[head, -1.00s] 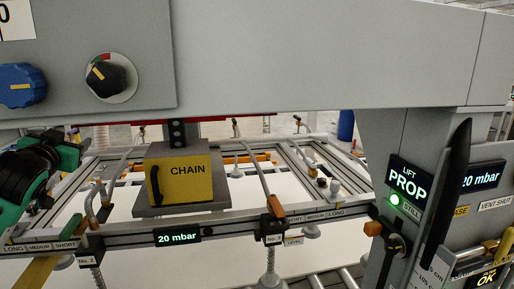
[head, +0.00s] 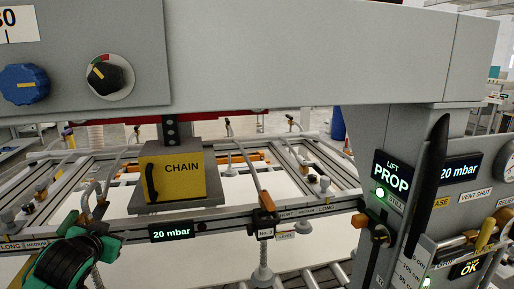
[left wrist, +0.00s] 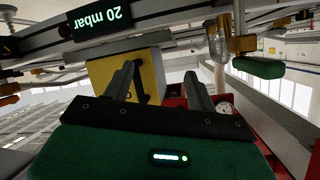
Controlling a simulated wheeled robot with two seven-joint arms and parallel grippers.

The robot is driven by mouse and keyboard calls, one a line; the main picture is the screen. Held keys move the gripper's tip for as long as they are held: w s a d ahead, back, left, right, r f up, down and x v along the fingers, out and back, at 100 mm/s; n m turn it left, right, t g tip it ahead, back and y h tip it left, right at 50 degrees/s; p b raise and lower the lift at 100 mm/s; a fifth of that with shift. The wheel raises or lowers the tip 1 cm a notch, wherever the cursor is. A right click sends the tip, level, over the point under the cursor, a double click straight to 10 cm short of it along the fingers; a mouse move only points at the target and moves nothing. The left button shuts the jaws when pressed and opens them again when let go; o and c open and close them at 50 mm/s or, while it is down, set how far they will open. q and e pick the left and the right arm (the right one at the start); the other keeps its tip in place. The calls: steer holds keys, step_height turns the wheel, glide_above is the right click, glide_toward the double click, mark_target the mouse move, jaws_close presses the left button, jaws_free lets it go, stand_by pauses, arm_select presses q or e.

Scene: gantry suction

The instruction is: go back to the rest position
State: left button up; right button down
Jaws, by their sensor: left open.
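My left gripper (left wrist: 162,84) shows in the left wrist view with its two dark fingers well apart and nothing between them. In the head view the green and black body of my left arm (head: 75,262) is at the lower left, in front of the gantry's front rail (head: 215,225); its fingertips cannot be made out there. A yellow and grey CHAIN box (head: 180,177) hangs beyond that rail. In the left wrist view the yellow box (left wrist: 152,70) appears behind the fingers; I cannot tell the distance. My right gripper is in neither view.
A grey beam (head: 320,55) crosses above, with a blue knob (head: 24,84) at left. A panel at right carries a lit PROP display (head: 391,178) and a long black handle (head: 427,190). Suction cups hang from the frame; rollers (head: 325,277) lie below.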

arm_select(q)
steer(key=s+d+f+g+h, duration=0.15)
steer(key=s+d+f, duration=0.25)
steer(key=s+f, duration=0.45)
steer(key=s+d+f+g, duration=0.3)
steer(key=s+d+f, duration=0.15)
steer(key=f, duration=0.65)
steer(key=s+d+f+g, duration=0.3)
steer(key=s+f, duration=0.2)
steer(key=s, duration=0.6)
steer(key=s+d+f+g, duration=0.25)
steer(key=s+f, duration=0.25)
steer(key=s, duration=0.6)
step_height(320, 180, down, 36)
steer(key=g+b, duration=0.1)
steer(key=b, duration=0.4)
steer(key=s+a+f+b, duration=0.1)
steer(key=s+a+f, duration=0.1)
steer(key=s+f, duration=0.7)
steer(key=s+a+f+g+b, duration=0.1)
steer(key=s+f+b, duration=0.1)
steer(key=s+f, duration=0.8)
step_height(320, 180, down, 4)
steer(key=shift+s+a+f+g+h+b, duration=0.15)
steer(key=shift+a+g+h+b, duration=0.15)
steer(key=shift+a+h, duration=0.05)
